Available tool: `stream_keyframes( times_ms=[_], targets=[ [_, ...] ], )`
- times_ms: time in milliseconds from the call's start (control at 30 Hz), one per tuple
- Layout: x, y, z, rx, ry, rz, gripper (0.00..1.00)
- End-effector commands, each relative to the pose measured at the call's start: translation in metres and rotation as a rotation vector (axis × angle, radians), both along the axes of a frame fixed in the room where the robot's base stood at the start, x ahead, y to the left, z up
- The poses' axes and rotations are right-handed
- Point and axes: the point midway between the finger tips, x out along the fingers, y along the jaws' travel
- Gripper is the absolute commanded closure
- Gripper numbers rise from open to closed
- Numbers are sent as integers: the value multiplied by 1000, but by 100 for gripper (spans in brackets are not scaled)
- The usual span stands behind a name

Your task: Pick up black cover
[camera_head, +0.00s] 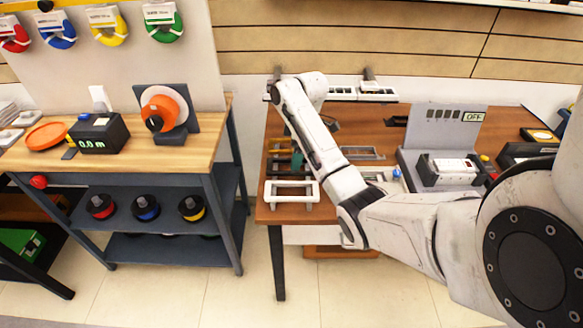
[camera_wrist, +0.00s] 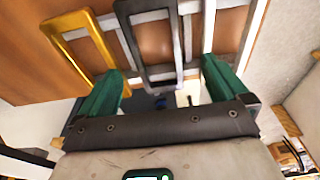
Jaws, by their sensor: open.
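In the wrist view, a black cover (camera_wrist: 150,15) shaped like a rectangular open frame lies ahead of my gripper (camera_wrist: 162,70). The two green fingers are wide apart and nothing is held between them. The lower end of the black cover reaches the space between the fingertips in the picture. I cannot tell how far beyond the fingers it is.
A gold frame (camera_wrist: 70,24) lies left of the black cover, with light bars at its right. In the head view, a white frame (camera_head: 290,186) stands at the table's near left corner. A device with an OFF sign (camera_head: 474,117) stands right. A workbench (camera_head: 200,135) stands left.

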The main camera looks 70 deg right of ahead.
Motion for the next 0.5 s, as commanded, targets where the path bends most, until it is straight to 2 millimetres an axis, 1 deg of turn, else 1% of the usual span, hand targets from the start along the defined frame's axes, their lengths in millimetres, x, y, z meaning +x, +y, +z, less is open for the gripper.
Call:
stream_keyframes(
  times_ms=[300,400,500],
  targets=[
    [10,-1,-41,1,3,0,0],
    [11,-1,-47,0,2,0,0],
    [11,-1,-48,0,1,0,0]
  ],
)
